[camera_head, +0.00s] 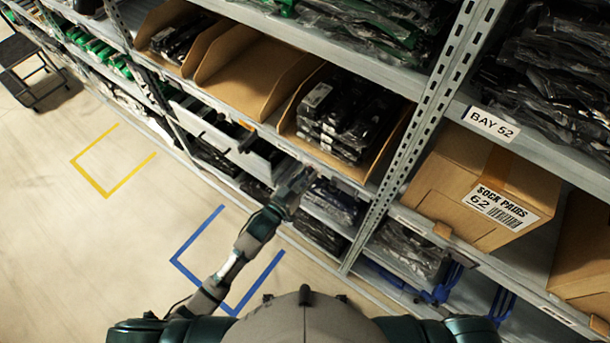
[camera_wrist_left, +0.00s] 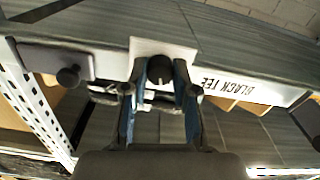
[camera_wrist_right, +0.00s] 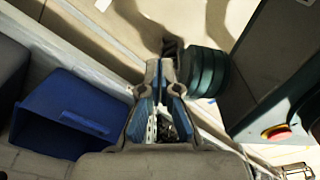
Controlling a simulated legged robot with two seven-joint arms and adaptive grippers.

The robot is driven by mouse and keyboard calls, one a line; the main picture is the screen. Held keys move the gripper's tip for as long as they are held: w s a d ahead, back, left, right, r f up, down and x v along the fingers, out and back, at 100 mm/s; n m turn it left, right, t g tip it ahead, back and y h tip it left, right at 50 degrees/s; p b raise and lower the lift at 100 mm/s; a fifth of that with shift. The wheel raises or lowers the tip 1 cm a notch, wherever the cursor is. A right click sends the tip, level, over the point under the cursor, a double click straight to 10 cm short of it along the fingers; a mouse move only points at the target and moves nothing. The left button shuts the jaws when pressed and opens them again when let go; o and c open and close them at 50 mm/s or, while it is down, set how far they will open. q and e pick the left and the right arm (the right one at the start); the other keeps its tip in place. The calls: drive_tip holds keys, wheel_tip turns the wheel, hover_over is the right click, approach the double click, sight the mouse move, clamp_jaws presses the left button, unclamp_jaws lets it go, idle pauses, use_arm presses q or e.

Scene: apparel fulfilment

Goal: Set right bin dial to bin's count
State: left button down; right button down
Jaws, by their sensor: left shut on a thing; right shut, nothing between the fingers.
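The right bin (camera_head: 286,124) is an open brown bin on the shelf, holding a stack of several black packed garments (camera_head: 345,118). The dial (camera_wrist_left: 160,72) is a black round knob on a white plate at the shelf edge. My left gripper (camera_head: 298,184) is at the shelf front below that bin. In the left wrist view its fingers (camera_wrist_left: 160,90) are shut on the dial, one on each side. The dial's pointer and numbers cannot be read. My right gripper (camera_wrist_right: 162,68) is shut and empty in the right wrist view, away from the bins.
An empty bin (camera_head: 245,72) and a bin of black packs (camera_head: 170,30) stand further left. A "BLACK TEE" label (camera_wrist_left: 238,89) and another knob (camera_wrist_left: 70,75) flank the dial. A sock box (camera_head: 475,195) stands right, past a perforated post (camera_head: 425,120). A blue bin (camera_wrist_right: 70,115) is near my right gripper.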

use_arm(q)
drive_tip(key=shift+f, duration=0.15)
drive_tip(key=shift+f, duration=0.15)
idle(0.9)
drive_tip(key=c, duration=0.9)
unclamp_jaws()
drive_tip(key=v, duration=1.2)
